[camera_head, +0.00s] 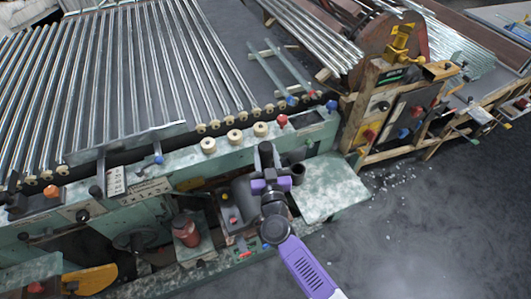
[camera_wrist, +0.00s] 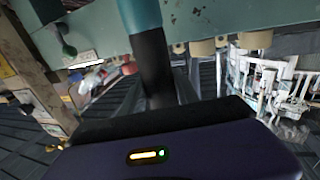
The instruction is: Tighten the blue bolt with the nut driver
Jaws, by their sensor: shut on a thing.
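My gripper (camera_head: 267,168), at the end of my purple arm, is over the front of the green machine bench. In the wrist view it is shut on a rod-like tool with a black lower part and a teal upper part, which looks like the nut driver (camera_wrist: 152,62). In the head view a dark piece shows at the gripper, but the tool's working end cannot be made out. Blue knob-like heads show on the machine: one at the right end (camera_head: 331,105) and one on the front edge (camera_head: 158,160). I cannot tell which is the blue bolt.
A red knob (camera_head: 281,120) and several cream rollers (camera_head: 234,136) line the bench edge close beyond my gripper. A dark cylinder (camera_head: 297,174) stands just right of it. The floor at lower right is open.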

